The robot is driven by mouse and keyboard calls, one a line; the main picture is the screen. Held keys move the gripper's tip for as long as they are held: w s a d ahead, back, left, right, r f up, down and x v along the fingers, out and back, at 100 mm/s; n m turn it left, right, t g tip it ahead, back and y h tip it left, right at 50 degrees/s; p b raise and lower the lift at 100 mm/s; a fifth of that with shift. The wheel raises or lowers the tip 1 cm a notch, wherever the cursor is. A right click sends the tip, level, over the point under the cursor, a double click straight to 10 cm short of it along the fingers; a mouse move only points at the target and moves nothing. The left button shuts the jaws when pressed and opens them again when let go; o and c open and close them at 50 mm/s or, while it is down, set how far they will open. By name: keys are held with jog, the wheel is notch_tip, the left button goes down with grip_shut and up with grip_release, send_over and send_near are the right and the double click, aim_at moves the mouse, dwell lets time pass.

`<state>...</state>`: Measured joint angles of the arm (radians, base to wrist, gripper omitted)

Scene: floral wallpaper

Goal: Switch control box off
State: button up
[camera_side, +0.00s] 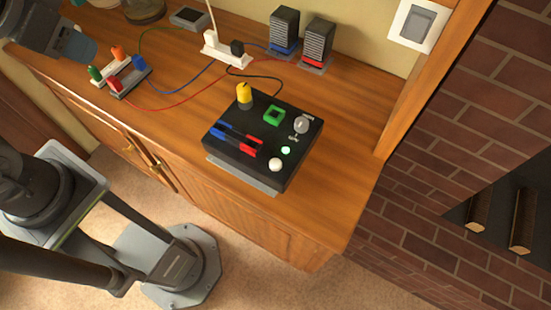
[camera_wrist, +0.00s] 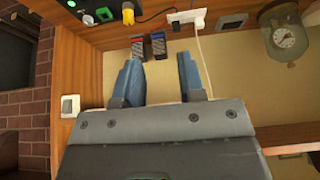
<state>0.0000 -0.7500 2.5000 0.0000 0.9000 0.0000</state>
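The black control box (camera_side: 235,163) sits on the wooden cabinet top. On it are a yellow knob (camera_side: 244,92), a green square (camera_side: 274,114), a grey round knob (camera_side: 301,124), a white ball-shaped control (camera_side: 275,164), a lit green light (camera_side: 285,150) and blue and red sliders (camera_side: 236,138). In the wrist view only part of the box shows at the top left, with the yellow knob (camera_wrist: 128,12) and green square (camera_wrist: 106,14). My gripper (camera_wrist: 158,62) is open and empty, its two blue-grey fingers apart. In the side view it is at the top left, well away from the box.
Plugs on a small board (camera_side: 121,74), cables, a white power strip (camera_side: 227,48) and two black ribbed blocks (camera_side: 317,43) stand behind and left of the box. A wall switch (camera_side: 418,24) is at the top right. The cabinet top right of the box is clear.

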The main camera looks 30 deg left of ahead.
grip_shut()
dwell(1.4)
